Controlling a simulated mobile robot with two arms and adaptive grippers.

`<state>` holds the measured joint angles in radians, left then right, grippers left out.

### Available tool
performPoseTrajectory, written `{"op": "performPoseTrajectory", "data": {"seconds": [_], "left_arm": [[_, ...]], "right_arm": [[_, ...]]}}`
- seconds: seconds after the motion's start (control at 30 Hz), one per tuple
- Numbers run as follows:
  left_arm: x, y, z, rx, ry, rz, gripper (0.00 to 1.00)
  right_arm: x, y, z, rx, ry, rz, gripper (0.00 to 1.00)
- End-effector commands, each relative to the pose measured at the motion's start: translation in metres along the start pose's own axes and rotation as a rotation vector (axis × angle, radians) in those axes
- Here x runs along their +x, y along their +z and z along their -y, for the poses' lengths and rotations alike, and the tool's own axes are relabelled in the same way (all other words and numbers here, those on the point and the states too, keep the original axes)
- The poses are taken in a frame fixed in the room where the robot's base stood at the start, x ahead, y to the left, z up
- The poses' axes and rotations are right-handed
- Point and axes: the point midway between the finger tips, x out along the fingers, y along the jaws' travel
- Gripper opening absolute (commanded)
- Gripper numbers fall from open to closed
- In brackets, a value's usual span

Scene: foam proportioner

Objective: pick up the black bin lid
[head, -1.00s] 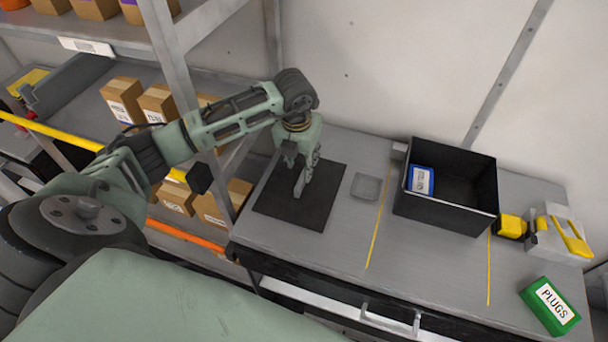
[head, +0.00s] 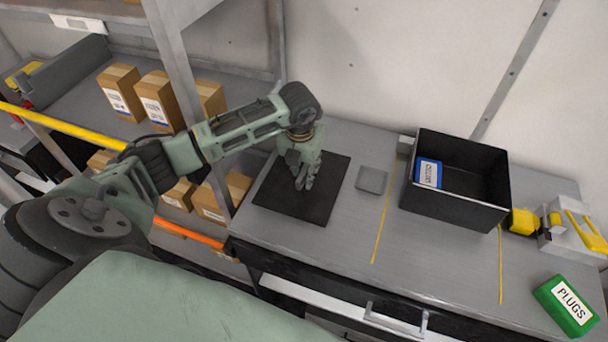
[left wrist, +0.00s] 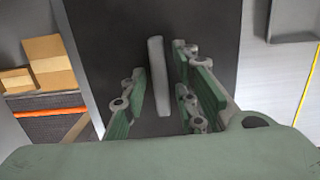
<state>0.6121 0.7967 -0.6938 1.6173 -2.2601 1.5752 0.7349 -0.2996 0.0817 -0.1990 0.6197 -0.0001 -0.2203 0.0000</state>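The black bin lid (head: 316,204) lies flat on the left part of the grey bench, and its dark surface fills the middle of the left wrist view (left wrist: 105,45). A grey bar-shaped handle (left wrist: 158,75) stands on the lid. My left gripper (head: 304,184) points down over the lid. In the left wrist view my left gripper (left wrist: 160,105) is open, with the handle between its fingers and gaps on both sides. The handle is hidden by the fingers in the head view. My right gripper is not in view.
An open black bin (head: 450,208) holding a blue labelled box (head: 428,173) stands right of the lid. A small grey tray (head: 371,180) lies between them. A yellow-and-grey device (head: 570,232) and green PLUGS box (head: 566,305) are farther right. Shelves with cartons (head: 160,98) stand left.

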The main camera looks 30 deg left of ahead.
Motion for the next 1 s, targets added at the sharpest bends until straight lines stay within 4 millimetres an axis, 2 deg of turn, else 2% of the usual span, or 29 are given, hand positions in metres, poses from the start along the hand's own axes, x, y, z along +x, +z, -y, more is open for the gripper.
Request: {"op": "performPoseTrajectory", "data": {"seconds": [0.03, 0.27, 0.77, 1.0], "left_arm": [[0.000, 0.000, 0.000, 0.000, 0.000, 0.000, 0.20], [0.000, 0.000, 0.000, 0.000, 0.000, 0.000, 0.00], [-0.004, 0.001, 0.000, 0.000, 0.000, 0.001, 0.00], [-0.030, 0.004, 0.000, 0.001, -0.001, 0.002, 0.00]], "right_arm": [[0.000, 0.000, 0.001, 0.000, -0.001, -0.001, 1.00], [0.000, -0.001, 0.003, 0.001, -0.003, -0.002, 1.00], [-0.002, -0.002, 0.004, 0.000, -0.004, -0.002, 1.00], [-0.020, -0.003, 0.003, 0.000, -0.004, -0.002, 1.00]]}}
